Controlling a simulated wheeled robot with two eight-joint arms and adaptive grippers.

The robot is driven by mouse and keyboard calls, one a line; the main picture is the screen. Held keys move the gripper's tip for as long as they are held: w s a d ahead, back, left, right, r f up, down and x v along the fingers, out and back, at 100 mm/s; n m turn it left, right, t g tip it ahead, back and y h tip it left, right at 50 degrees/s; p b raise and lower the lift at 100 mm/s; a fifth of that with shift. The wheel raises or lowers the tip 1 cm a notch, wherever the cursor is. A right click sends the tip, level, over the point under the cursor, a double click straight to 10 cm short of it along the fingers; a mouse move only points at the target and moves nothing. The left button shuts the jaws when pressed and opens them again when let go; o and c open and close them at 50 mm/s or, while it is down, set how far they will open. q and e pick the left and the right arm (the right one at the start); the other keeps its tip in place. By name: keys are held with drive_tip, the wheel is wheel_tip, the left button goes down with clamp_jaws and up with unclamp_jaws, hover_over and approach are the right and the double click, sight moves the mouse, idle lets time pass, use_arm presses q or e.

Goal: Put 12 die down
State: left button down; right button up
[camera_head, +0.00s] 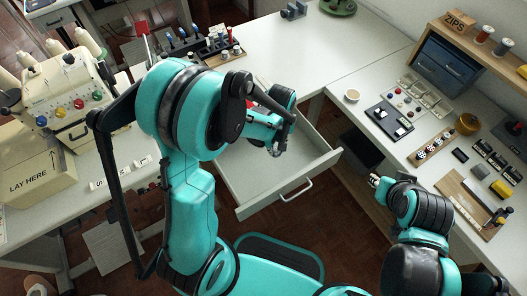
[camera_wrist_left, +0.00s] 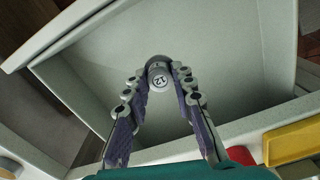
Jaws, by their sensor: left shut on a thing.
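The 12 die (camera_wrist_left: 159,76) is a small grey cylinder with "12" on its pale round end. In the left wrist view it sits between the fingertips of my left gripper (camera_wrist_left: 160,68), which is shut on it. In the head view my left gripper (camera_head: 277,148) is over an open drawer (camera_head: 290,193), and the die cannot be made out there. In the wrist view the drawer (camera_wrist_left: 235,60) looks empty below the die. My right gripper (camera_head: 375,181) is small in the head view, right of the drawer; its fingers are too small to read.
A box marked "LAY HERE" (camera_head: 38,178) and a machine with coloured knobs (camera_head: 70,105) stand at left. A rack of coloured-handled tools (camera_head: 200,42) is at the back. The right table (camera_head: 370,85) holds trays and small parts. Red (camera_wrist_left: 240,155) and yellow (camera_wrist_left: 293,142) pieces lie near the drawer.

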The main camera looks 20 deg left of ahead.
sight(275, 167)
use_arm(q)
wheel_tip(275, 167, down, 10)
drive_tip(key=b, duration=0.4)
drive_tip(key=shift+f+b, duration=0.2)
drive_tip(key=shift+b, duration=0.15)
drive_tip(key=shift+s+r, duration=0.1)
drive_tip(key=c, duration=1.3)
unclamp_jaws()
